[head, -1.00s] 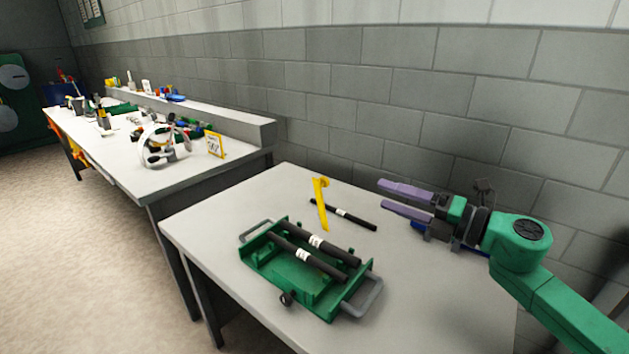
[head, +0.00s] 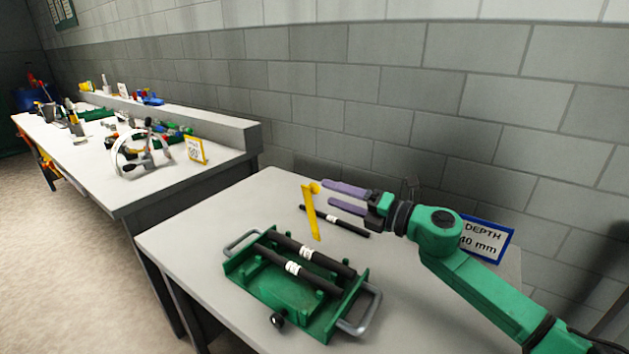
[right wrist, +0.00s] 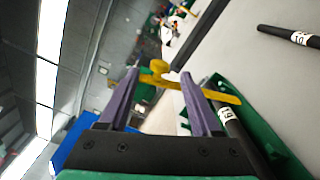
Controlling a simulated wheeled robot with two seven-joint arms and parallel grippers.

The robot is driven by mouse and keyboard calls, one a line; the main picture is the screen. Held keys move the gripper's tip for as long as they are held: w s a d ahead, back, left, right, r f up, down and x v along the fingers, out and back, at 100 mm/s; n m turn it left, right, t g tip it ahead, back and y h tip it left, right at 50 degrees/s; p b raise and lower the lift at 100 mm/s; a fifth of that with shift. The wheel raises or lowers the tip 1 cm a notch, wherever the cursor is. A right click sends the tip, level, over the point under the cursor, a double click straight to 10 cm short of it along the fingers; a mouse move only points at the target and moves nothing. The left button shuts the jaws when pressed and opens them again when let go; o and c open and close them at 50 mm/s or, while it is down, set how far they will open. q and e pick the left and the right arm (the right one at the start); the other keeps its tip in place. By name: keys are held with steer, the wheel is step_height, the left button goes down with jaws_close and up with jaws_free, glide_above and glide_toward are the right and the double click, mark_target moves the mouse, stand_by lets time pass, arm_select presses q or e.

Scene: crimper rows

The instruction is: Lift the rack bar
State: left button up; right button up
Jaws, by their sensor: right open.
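Three black bars with white labels show in the head view, and I cannot tell which one is the rack bar. Two bars, one farther back (head: 318,254) and one nearer (head: 291,267), lie side by side in a green tray (head: 262,291) with grey end handles. A third bar (head: 343,224) lies loose on the table behind it. A yellow piece (head: 312,218) stands near the loose bar's left end. My right gripper (head: 333,194), with purple fingers, is open above the table, its tips near the yellow piece. In the right wrist view the yellow piece (right wrist: 162,80) shows at the open fingertips. My left gripper is out of view.
The grey table (head: 190,225) is mostly bare around the tray. A blue-framed sign (head: 487,240) reading "DEPTH" and "40 mm" stands behind my right arm. A block wall rises behind. A longer bench (head: 100,175) with assorted tools stands at the left.

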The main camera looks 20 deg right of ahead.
mark_target(315, 188)
steer(key=p+x, duration=0.1)
steer(key=x, duration=0.5)
jaws_close()
stand_by(1.2)
